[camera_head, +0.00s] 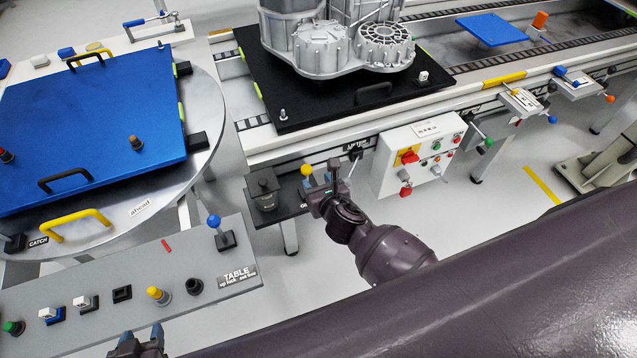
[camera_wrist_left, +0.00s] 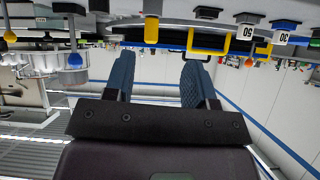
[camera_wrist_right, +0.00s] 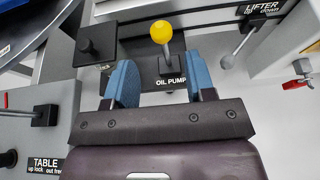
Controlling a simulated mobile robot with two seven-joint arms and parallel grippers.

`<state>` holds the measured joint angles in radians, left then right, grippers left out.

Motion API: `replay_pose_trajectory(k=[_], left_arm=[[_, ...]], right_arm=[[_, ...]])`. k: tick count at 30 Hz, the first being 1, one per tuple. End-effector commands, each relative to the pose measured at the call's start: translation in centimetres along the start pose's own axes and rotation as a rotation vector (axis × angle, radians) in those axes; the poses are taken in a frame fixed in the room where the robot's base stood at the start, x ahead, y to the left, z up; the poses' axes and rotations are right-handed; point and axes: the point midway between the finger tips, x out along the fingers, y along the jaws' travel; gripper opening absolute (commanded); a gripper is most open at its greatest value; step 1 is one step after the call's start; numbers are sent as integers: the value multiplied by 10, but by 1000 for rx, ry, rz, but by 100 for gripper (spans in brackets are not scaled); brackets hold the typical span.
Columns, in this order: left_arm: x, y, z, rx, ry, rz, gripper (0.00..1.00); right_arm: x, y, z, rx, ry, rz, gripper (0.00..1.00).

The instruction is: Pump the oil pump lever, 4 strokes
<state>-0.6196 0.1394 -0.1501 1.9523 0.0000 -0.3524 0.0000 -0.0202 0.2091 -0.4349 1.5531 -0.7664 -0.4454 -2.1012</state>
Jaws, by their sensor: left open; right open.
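The oil pump lever, a yellow ball on a short metal stem, stands at the small dark shelf; its ball (camera_head: 306,170) shows just beyond my right gripper (camera_head: 331,186) in the head view. In the right wrist view the yellow ball (camera_wrist_right: 161,32) is above the "OIL PUMP" label (camera_wrist_right: 171,83), ahead of and between the spread fingers of my right gripper (camera_wrist_right: 160,82). That gripper is open; I cannot tell whether it touches the stem. My left gripper (camera_head: 137,340) is open and empty at the bottom of the head view; its spread fingers also show in the left wrist view (camera_wrist_left: 158,80).
A dark pot (camera_head: 265,190) stands left of the lever. The lifter lever (camera_wrist_right: 232,55) is to its right, beside a white control box (camera_head: 418,158). A grey table panel (camera_head: 120,298) with knobs and a blue-ball lever (camera_head: 214,221) lies near my left gripper.

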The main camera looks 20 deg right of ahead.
Motion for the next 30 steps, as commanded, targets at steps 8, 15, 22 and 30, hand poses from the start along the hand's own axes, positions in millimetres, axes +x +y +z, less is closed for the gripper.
replay_pose_trajectory(k=[8, 15, 22, 30], left_arm=[[0, 0, -1, 0, 2, 0, 51], [2, 0, 0, 0, 5, 0, 51], [6, 1, 2, 1, 13, 0, 51], [13, 2, 1, 2, 32, 1, 51]], right_arm=[[14, 0, 1, 1, -1, -1, 50], [30, 0, 0, 2, -2, 1, 50], [44, 0, 0, 3, -2, 0, 50], [62, 0, -1, 3, -2, 0, 50]])
